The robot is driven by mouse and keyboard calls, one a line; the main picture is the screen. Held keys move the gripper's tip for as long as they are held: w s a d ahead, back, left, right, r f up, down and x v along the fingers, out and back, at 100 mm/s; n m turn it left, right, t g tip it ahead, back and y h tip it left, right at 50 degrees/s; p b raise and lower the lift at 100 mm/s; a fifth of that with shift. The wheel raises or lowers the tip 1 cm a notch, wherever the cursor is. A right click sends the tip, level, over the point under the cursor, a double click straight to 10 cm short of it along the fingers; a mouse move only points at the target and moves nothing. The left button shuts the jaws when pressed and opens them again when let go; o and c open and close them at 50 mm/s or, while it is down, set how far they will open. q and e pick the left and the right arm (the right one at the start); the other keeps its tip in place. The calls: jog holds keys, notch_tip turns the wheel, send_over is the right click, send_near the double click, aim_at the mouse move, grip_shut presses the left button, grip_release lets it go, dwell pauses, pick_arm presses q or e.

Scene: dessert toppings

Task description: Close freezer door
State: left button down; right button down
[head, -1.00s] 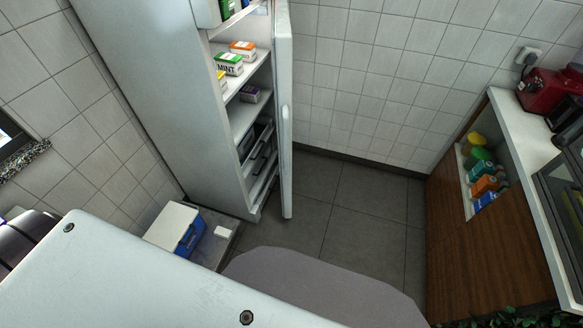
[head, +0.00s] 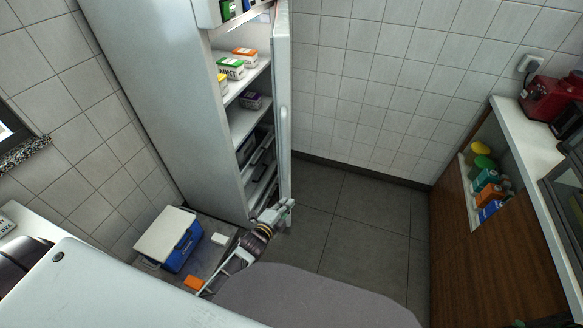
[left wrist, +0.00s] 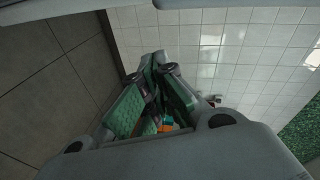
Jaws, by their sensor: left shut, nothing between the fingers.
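The tall white freezer (head: 165,80) stands at the upper left, and its shelves show, with several small cartons on them. Its door (head: 282,90) stands open, seen nearly edge-on, to the right of the shelves. My left gripper (head: 287,206) is at the lower end of the door, shut and empty. I cannot tell whether it touches the door. In the left wrist view the gripper's green-padded fingers (left wrist: 152,64) come together in front of the tiled wall. My right gripper is not in view.
A wooden counter (head: 480,250) stands on the right. The dark tiled floor (head: 355,215) between is clear.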

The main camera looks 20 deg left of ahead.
pick_arm(q)
notch_tip(320, 180, up, 10)
jog(key=w+m+t, duration=0.1)
jog(key=m+t, duration=0.1)
jog(key=shift+w+d+m+h+b, duration=0.3)
jog(key=shift+w+d+m+b, duration=0.1)
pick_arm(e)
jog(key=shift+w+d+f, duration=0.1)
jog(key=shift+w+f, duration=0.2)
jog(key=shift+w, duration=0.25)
pick_arm(q)
jog(key=shift+w+r, duration=0.1)
